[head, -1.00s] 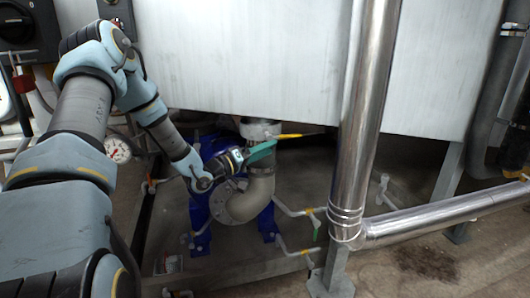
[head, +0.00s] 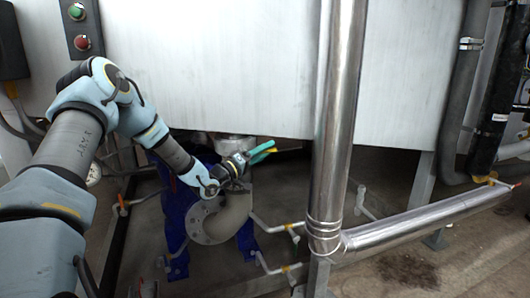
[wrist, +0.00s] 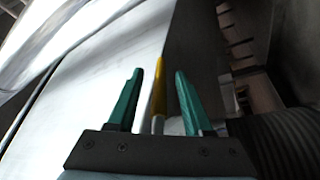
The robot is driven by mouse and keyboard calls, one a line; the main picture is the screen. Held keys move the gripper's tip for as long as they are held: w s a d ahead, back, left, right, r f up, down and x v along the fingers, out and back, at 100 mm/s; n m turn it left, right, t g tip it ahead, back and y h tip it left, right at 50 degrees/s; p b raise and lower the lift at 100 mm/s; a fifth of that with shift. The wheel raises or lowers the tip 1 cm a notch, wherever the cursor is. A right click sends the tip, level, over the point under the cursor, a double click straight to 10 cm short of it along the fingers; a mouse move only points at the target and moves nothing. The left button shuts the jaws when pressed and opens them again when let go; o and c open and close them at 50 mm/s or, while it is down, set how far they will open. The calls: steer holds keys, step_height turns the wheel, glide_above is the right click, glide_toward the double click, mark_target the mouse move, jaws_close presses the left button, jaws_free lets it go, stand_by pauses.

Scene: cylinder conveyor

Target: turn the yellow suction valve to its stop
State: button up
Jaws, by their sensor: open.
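The yellow suction valve handle (wrist: 158,85) is a thin bar that runs between the two green fingers of my gripper (wrist: 157,74) in the wrist view. The fingers are open, one on each side, with a gap visible on the right. A pale rod lies along its left side. In the head view only a short yellow end of the handle (head: 273,151) shows at the fingertips of my gripper (head: 263,151). The rest is hidden behind the gripper. The valve sits above a beige curved pipe (head: 237,214), below the tank; its body is mostly hidden.
The white tank wall (head: 220,70) hangs just above my gripper. A shiny vertical pipe (head: 335,110) stands to the right and joins a low horizontal pipe (head: 430,212). Small side taps with yellow parts (head: 291,227) stick out low down. Dark floor lies below.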

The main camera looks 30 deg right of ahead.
jaws_close()
stand_by(0.4)
stand_by(1.1)
